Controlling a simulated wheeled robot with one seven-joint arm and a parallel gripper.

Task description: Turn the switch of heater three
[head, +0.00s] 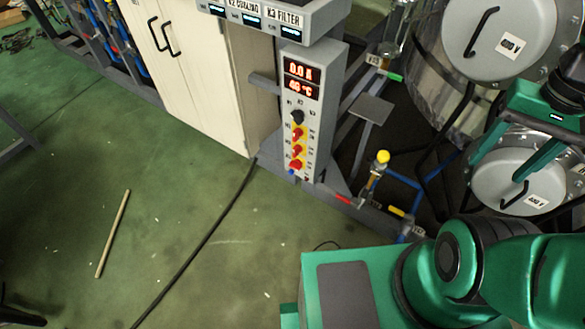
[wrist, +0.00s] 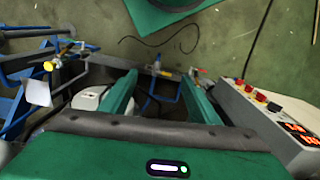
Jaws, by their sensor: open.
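A grey upright control box (head: 325,115) stands left of my arm in the head view, with red digital displays reading about 0.0 A and 40 °C. Below them are a black knob (head: 297,116) and several red switches on yellow plates, one of them at the bottom (head: 296,165). Their small labels are unreadable, so I cannot tell which is heater three. The box also shows at the right of the wrist view, with a red knob (wrist: 261,97). My gripper (head: 497,172) is open and empty, well to the right of the box, in front of the heater drums.
Grey drums with handles, one on top (head: 495,40), stand at right. A yellow-knobbed valve (head: 383,157) and pipes lie between box and drums. A cream cabinet (head: 190,70) stands behind the box. A cable (head: 205,240) and stick (head: 113,233) lie on open green floor.

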